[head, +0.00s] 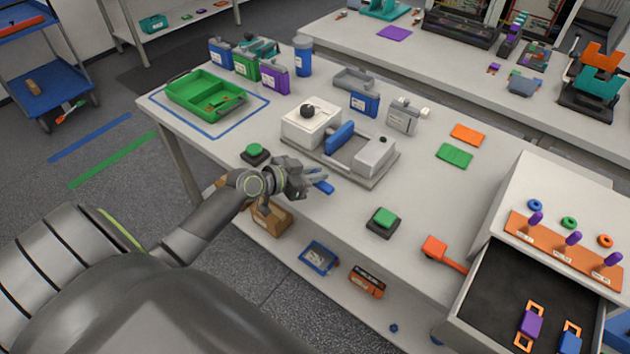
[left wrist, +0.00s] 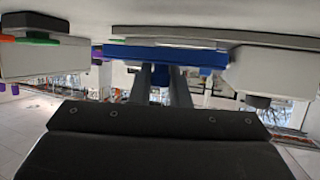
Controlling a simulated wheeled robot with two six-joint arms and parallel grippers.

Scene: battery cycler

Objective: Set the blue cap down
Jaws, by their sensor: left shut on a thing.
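My left gripper (head: 316,178) is low over the front of the white table, just in front of the cycler. It is shut on the blue cap (head: 325,187), which shows at the fingertips close to the tabletop. I cannot tell whether the cap touches the table. In the left wrist view, which is upside down, the two grey fingers reach toward a wide blue piece (left wrist: 165,55). I cannot tell whether that piece is the cap or the cycler's blue block. My right gripper is not in view.
The cycler (head: 362,172), with its blue block (head: 340,137) and black-knobbed white housing (head: 310,125), stands just behind the gripper. Green buttons stand left (head: 255,154) and right (head: 382,222). An open drawer (head: 505,290) juts out at right. Table between the cycler and right button is clear.

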